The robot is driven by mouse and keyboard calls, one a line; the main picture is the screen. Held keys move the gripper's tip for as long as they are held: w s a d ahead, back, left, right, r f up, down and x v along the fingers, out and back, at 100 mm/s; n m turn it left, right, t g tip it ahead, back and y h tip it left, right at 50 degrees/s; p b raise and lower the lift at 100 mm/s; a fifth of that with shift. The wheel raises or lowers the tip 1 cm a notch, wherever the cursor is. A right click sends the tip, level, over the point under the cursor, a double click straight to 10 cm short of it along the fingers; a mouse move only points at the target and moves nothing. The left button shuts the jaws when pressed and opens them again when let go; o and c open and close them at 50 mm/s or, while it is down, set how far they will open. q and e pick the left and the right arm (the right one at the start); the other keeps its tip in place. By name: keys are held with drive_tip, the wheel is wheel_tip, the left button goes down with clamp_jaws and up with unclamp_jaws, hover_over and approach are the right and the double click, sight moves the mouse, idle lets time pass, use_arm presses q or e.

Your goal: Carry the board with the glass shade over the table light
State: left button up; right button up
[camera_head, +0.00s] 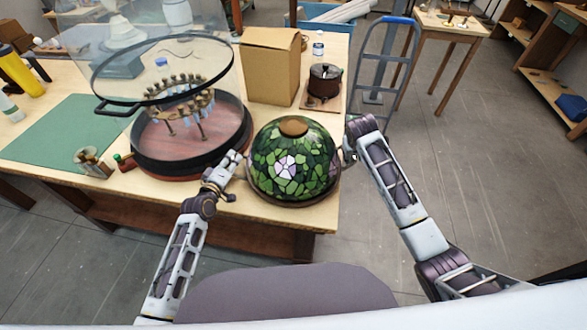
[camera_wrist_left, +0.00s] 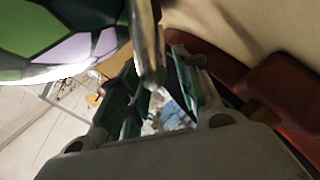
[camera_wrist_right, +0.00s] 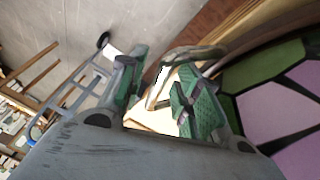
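The glass shade (camera_head: 293,160), a green leaded dome with a pink-white flower and brown cap, sits at the table's front right. Only a thin edge of the board (camera_head: 263,197) shows under it. My left gripper (camera_head: 237,160) is at the shade's left side; in its wrist view the fingers (camera_wrist_left: 158,95) stand apart around a metal handle-like bar (camera_wrist_left: 150,45). My right gripper (camera_head: 348,150) is at the right side; its fingers (camera_wrist_right: 158,90) stand apart around a curved handle (camera_wrist_right: 190,54). I cannot tell which object is the table light.
A round dark-rimmed tray (camera_head: 190,168) holds a ring of small upright pieces (camera_head: 180,95) under a tilted glass lid (camera_head: 165,65). A cardboard box (camera_head: 270,65) and a dark pot (camera_head: 325,80) stand behind the shade. Open floor (camera_head: 460,180) lies right of the table.

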use_arm(q)
drive_tip(key=shift+v, duration=5.55)
drive_tip(key=shift+r, duration=0.1)
use_arm(e)
drive_tip(key=shift+r, duration=0.1)
drive_tip(key=v, duration=1.1)
drive_tip(key=shift+s+r, duration=0.2)
drive_tip(key=shift+r, duration=0.1)
drive_tip(key=shift+a+f, duration=0.1)
drive_tip(key=shift+a, duration=0.05)
